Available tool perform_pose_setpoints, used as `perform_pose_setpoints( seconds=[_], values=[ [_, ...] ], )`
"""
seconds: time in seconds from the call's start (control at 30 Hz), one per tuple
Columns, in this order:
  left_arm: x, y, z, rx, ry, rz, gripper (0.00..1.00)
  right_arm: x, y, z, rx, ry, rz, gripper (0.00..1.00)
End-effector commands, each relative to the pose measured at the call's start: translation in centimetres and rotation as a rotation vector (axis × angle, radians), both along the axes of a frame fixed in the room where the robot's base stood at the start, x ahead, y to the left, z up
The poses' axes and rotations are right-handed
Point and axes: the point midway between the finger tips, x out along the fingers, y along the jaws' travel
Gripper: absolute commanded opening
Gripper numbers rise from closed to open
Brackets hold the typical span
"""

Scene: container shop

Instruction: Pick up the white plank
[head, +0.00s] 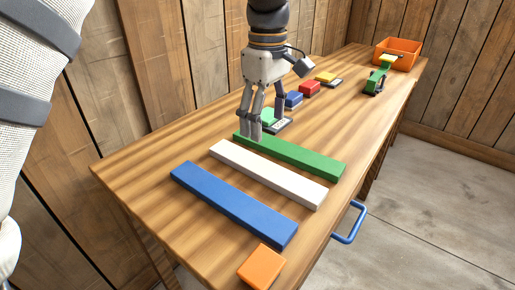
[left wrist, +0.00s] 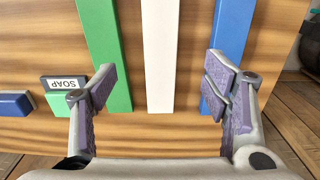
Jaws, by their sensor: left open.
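The white plank (head: 265,174) lies flat on the wooden table between the green plank (head: 290,155) and the blue plank (head: 232,204). My left gripper (head: 250,134) points down above the far-left ends of the green and white planks. In the left wrist view the white plank (left wrist: 160,55) runs between the open, empty fingers (left wrist: 160,95). One finger is over the edge of the green plank (left wrist: 104,50) and the other is by the blue plank (left wrist: 230,50). Part of the green plank's end is hidden by the fingers in the head view. My right gripper is not in view.
An orange block (head: 262,266) lies at the near end. Blue (head: 293,100), red (head: 310,88) and yellow (head: 325,76) blocks, a green toy-like object (head: 376,80) and an orange bin (head: 398,52) stand farther back.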

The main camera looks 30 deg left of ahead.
Motion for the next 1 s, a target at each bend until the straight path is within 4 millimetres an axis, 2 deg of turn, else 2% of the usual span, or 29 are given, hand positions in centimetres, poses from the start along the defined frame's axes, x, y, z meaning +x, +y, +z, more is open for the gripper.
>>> perform_pose_setpoints(
  seconds=[0.13,0.3,0.47,0.7,0.8,1.0],
  values=[
    [-0.1,0.0,-0.9,0.000,0.002,-0.001,0.69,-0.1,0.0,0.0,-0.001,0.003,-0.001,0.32],
    [-0.1,0.0,-4.9,-0.002,0.006,-0.001,0.69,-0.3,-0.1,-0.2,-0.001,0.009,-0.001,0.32],
    [-0.1,0.0,-7.0,-0.001,0.003,-0.001,0.69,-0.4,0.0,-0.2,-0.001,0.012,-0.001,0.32],
    [-0.1,0.4,-11.3,-0.001,0.003,-0.001,0.69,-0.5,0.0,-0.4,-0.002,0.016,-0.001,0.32],
    [-0.1,0.4,-12.1,0.000,0.000,0.000,0.69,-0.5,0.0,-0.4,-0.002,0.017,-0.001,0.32],
    [0.0,0.4,-12.0,0.000,-0.002,-0.001,0.67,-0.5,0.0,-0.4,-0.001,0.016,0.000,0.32]
  ],
)
